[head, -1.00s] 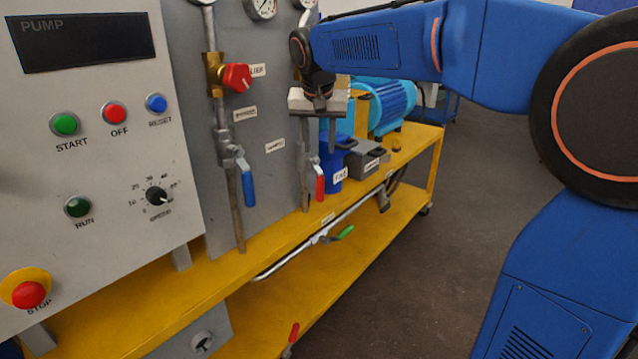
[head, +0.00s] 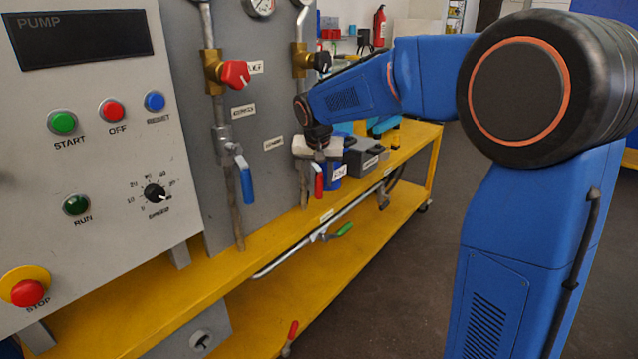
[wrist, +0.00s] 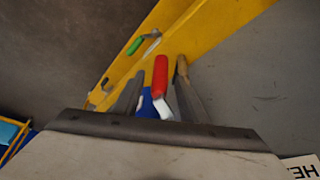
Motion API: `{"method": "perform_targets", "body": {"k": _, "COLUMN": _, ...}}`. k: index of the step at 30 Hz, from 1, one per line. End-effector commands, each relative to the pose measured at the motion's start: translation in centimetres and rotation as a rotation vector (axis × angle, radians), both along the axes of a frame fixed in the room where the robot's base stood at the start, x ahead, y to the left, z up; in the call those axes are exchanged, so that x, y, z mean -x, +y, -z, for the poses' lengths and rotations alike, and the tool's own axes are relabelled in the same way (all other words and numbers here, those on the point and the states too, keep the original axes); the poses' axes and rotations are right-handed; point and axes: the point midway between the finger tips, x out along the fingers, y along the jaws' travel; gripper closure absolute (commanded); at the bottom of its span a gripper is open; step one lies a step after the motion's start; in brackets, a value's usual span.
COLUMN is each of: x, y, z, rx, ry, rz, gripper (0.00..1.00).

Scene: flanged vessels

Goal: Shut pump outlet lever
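No lever carries a readable "pump outlet" label. A red lever handle (head: 319,185) hangs on the right-hand vertical pipe, directly below my gripper (head: 317,165). In the wrist view the red lever (wrist: 160,76) points away between my two dark fingers, which are apart. My gripper (wrist: 158,95) looks open; I cannot tell whether a finger touches the lever. A blue lever (head: 245,183) hangs down on the left pipe. A green lever (head: 342,230) sits on the low horizontal pipe; it also shows in the wrist view (wrist: 135,46).
The grey panel (head: 265,110) stands close behind the gripper. A red knob (head: 235,74) and a black knob (head: 323,62) stick out above. A grey box (head: 365,155) stands right on the yellow bench (head: 427,135). Open floor lies in front.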

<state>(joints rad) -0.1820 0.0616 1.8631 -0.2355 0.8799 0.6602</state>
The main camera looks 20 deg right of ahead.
Motion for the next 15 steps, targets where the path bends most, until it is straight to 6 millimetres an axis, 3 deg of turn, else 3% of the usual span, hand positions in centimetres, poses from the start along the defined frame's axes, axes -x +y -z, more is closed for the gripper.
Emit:
{"method": "perform_targets", "body": {"k": 6, "x": -0.7, "y": -0.2, "z": 1.8, "rx": 0.000, "ry": 0.000, "rz": -0.001, "gripper": 0.61}}
{"method": "perform_targets", "body": {"k": 15, "x": -0.8, "y": -0.3, "z": 2.1, "rx": 0.000, "ry": 0.000, "rz": -0.001, "gripper": 0.61}}
